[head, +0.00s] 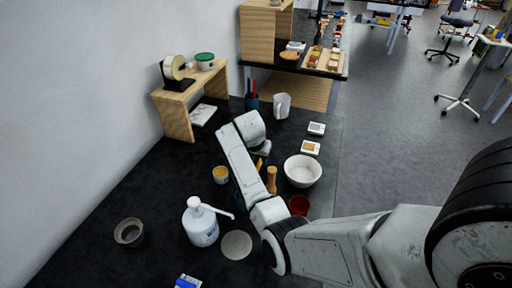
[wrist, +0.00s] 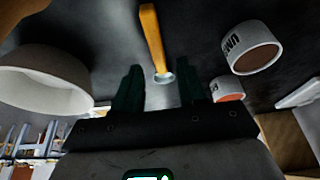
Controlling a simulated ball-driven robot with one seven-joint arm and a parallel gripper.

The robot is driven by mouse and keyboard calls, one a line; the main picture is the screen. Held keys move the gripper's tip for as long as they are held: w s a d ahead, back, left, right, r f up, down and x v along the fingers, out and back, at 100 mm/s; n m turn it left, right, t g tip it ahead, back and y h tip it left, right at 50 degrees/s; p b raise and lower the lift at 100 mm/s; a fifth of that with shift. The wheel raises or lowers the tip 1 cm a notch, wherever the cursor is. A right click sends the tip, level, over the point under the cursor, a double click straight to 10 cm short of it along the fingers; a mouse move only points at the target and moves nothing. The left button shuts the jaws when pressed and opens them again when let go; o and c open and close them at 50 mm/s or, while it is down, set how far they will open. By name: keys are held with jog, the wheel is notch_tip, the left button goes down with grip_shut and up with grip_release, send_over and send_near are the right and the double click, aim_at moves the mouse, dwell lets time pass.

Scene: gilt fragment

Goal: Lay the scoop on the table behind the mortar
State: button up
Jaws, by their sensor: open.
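A scoop-like tool (wrist: 152,38) with an orange-yellow handle and a metal end shows in the wrist view. Its metal end lies between or just beyond the fingertips of my gripper (wrist: 162,88); I cannot tell whether they touch. The fingers are apart. In the head view a yellow piece of it (head: 258,164) shows beside my arm, and my arm largely hides the gripper. A white bowl (head: 303,171), which looks like the mortar, stands on the black table right of my arm. The bowl also shows at the left of the wrist view (wrist: 42,85).
A wooden pestle-like cylinder (head: 271,180) and a red cup (head: 299,205) stand near the bowl. A jar (head: 220,175) and a white pump bottle (head: 201,225) stand to the left. Small square dishes (head: 311,148) and a white jug (head: 281,105) are behind. Bare tabletop shows at left.

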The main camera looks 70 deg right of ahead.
jog(key=v, duration=1)
jog(key=shift+r+b, duration=0.15)
jog(key=shift+b, duration=0.25)
jog(key=shift+s+a, duration=0.1)
jog(key=shift+a, duration=0.05)
